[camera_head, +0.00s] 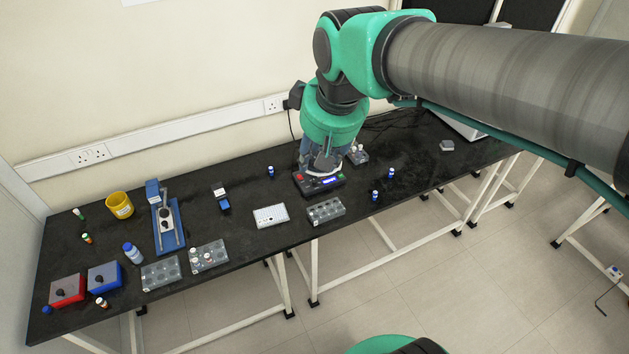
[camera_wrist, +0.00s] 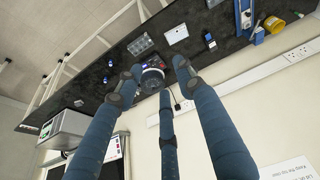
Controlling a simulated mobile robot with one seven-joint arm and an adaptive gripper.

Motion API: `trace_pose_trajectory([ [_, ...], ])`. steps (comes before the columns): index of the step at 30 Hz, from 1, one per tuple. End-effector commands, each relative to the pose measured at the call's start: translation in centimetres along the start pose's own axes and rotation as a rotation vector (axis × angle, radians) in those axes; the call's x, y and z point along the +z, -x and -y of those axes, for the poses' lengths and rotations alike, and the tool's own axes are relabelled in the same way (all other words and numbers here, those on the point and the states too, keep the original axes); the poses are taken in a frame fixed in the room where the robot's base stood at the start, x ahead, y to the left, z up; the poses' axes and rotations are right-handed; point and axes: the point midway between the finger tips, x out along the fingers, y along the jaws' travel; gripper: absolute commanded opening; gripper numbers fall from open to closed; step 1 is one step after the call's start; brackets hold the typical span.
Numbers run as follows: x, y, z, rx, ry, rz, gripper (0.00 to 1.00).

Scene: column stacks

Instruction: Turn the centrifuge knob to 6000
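The centrifuge (camera_head: 318,184) stands on the black bench below my arm, with a dark front panel, a red patch and a lit blue display. My wrist covers most of its top in the head view. The centrifuge also shows in the wrist view (camera_wrist: 152,79) as a round top, between my fingertips in the picture. My gripper (camera_wrist: 153,76) has its long blue fingers spread apart, with nothing held between them. I cannot tell how far the tips are from the centrifuge. The knob and the display's number are too small or hidden to read.
Grey tube racks (camera_head: 326,211), a white plate (camera_head: 270,216) and small blue-capped vials (camera_head: 375,195) stand around the centrifuge. A blue stand (camera_head: 165,226), a yellow cup (camera_head: 119,205) and red and blue boxes (camera_head: 67,290) are at the left. The bench right of the centrifuge is mostly clear.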

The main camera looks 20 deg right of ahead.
Motion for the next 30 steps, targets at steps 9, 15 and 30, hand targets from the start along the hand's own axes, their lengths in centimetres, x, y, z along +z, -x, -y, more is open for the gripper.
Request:
trace_pose_trajectory([
  [9,-6.0,-5.0,-3.0,-0.009,0.105,0.069,0.38],
  [15,-9.3,-8.9,-5.1,-0.020,0.170,0.110,0.38],
  [30,-15.8,-21.1,-10.6,-0.065,0.334,0.205,0.38],
])
